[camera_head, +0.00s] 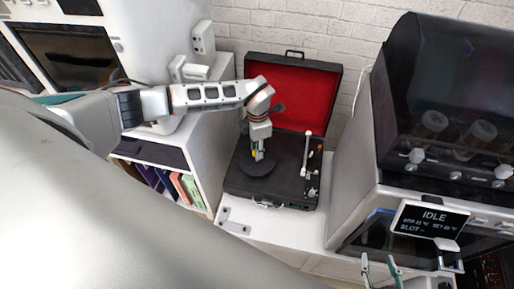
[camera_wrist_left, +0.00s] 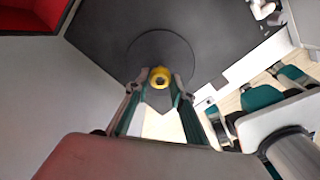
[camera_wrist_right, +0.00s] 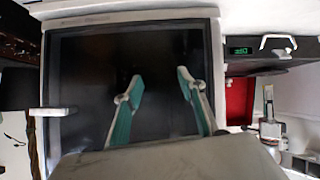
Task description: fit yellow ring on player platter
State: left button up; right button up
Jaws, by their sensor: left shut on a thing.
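The yellow ring (camera_wrist_left: 160,76) is between the fingertips of my left gripper (camera_wrist_left: 161,80), which is shut on it. The ring shows as a small yellow spot in the head view (camera_head: 257,155). The dark round player platter (camera_head: 258,168) lies directly below, and its disc also shows behind the ring in the left wrist view (camera_wrist_left: 143,50). I cannot tell whether the ring touches the platter; the spindle is hidden. My right gripper (camera_wrist_right: 160,86) is open and empty, low at the right in the head view (camera_head: 380,268).
The open player case (camera_head: 285,188) has a red-lined lid (camera_head: 305,95) behind and a tonearm (camera_head: 307,150) right of the platter. A white cabinet stands left. A machine with a dark hood (camera_head: 455,85) and an IDLE display (camera_head: 431,217) stands right.

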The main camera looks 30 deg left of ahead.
dwell(0.4)
pick_arm(q)
jog(key=o, duration=0.5)
